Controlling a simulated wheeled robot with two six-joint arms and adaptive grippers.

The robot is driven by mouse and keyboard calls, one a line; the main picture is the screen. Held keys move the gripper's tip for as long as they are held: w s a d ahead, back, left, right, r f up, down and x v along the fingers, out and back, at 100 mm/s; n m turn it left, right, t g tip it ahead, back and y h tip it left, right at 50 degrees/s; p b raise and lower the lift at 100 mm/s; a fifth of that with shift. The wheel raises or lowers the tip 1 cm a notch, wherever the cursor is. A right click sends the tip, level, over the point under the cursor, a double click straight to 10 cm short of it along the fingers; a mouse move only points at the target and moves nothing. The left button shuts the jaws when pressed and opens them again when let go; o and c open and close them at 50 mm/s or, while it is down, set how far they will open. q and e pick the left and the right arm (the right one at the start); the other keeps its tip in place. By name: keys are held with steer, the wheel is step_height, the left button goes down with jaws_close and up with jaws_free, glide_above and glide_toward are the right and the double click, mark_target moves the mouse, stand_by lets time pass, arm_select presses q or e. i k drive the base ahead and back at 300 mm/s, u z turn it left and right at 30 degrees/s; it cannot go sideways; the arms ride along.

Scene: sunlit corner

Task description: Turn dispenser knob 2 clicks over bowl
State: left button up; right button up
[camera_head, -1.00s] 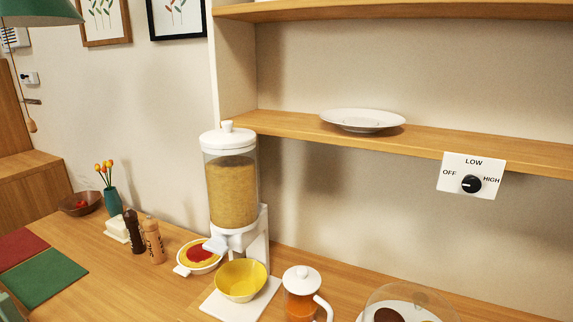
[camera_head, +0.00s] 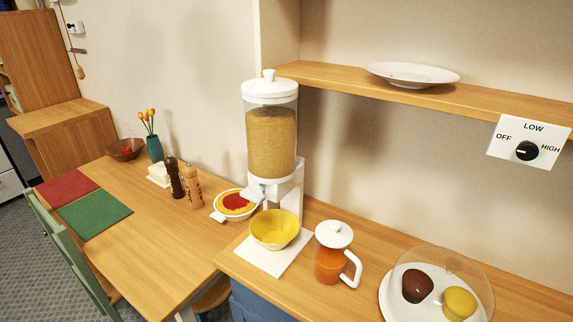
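The dispenser (camera_head: 271,130) is a clear cylinder filled with tan grains, with a white lid and white stand, on the wooden counter. Its light knob (camera_head: 253,194) sits low at the front, just above the bowl. The yellow bowl (camera_head: 275,229) stands upright on the dispenser's white base plate (camera_head: 262,258), under the outlet. The bowl's inside looks yellow and I see no grains in it. Neither of my grippers shows in the head view.
A jug of orange drink (camera_head: 334,252) stands right of the bowl. A clear dome (camera_head: 465,268) covers cakes further right. A dish with red filling (camera_head: 236,204) sits left of the dispenser. A shelf (camera_head: 350,84) with a white plate (camera_head: 412,74) hangs above.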

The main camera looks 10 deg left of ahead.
mark_target(255, 195)
steer(key=k, duration=1.15)
steer(key=z, duration=0.9)
steer(key=i, duration=1.25)
steer(key=u, duration=0.8)
